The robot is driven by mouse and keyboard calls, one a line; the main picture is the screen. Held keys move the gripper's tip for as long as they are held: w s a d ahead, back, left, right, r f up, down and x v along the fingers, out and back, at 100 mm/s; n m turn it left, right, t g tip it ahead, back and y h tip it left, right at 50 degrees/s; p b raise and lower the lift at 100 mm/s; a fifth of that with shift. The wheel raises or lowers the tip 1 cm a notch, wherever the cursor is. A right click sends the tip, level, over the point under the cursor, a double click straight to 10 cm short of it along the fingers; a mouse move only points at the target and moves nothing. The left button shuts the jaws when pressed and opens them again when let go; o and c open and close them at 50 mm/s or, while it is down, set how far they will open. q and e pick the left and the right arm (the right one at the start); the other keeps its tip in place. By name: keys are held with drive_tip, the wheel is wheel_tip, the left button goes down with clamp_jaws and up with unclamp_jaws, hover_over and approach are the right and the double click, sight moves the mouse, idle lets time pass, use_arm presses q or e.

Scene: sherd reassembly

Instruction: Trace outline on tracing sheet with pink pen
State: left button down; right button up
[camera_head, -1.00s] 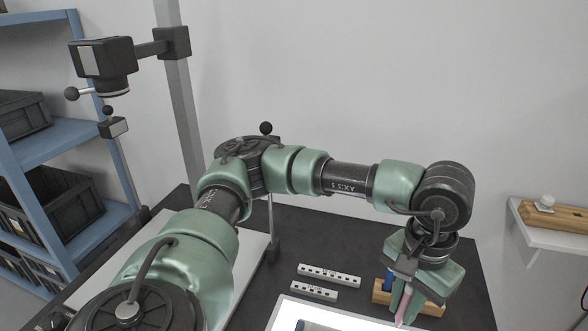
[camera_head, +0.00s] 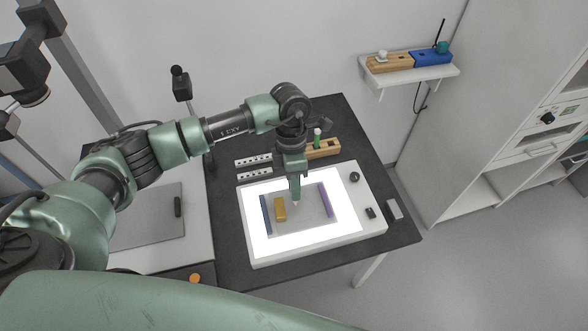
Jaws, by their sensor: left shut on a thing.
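My left gripper (camera_head: 296,190) points down over the middle of the lit light box (camera_head: 258,240). It is shut on the pink pen, of which only a small pale end (camera_head: 296,204) shows below the fingers. I cannot tell whether the tip touches the surface. A greyish tracing sheet (camera_head: 305,218) lies on the glowing panel. A dark blue strip (camera_head: 265,215) lies along its left side and a purple strip (camera_head: 327,200) along its right. A yellow-brown block (camera_head: 280,210) sits on the sheet, left of the gripper. No outline is readable. My right gripper is out of view.
A wooden pen block (camera_head: 325,149) with a green pen (camera_head: 317,135) stands behind the light box, beside two pale perforated bars (camera_head: 253,161). A wall shelf (camera_head: 425,76) is at the upper right.

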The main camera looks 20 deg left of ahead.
use_arm(q)
drive_tip(key=shift+s+f+n+b, duration=0.25)
drive_tip(key=shift+f+n+b, duration=0.1)
drive_tip(key=shift+f+n, duration=0.25)
wheel_tip(320, 180, down, 3)
drive_tip(key=shift+w+r+b, duration=0.1)
drive_tip(key=shift+b, duration=0.7)
drive_tip(key=shift+f+b, duration=0.3)
drive_tip(key=shift+f, duration=0.35)
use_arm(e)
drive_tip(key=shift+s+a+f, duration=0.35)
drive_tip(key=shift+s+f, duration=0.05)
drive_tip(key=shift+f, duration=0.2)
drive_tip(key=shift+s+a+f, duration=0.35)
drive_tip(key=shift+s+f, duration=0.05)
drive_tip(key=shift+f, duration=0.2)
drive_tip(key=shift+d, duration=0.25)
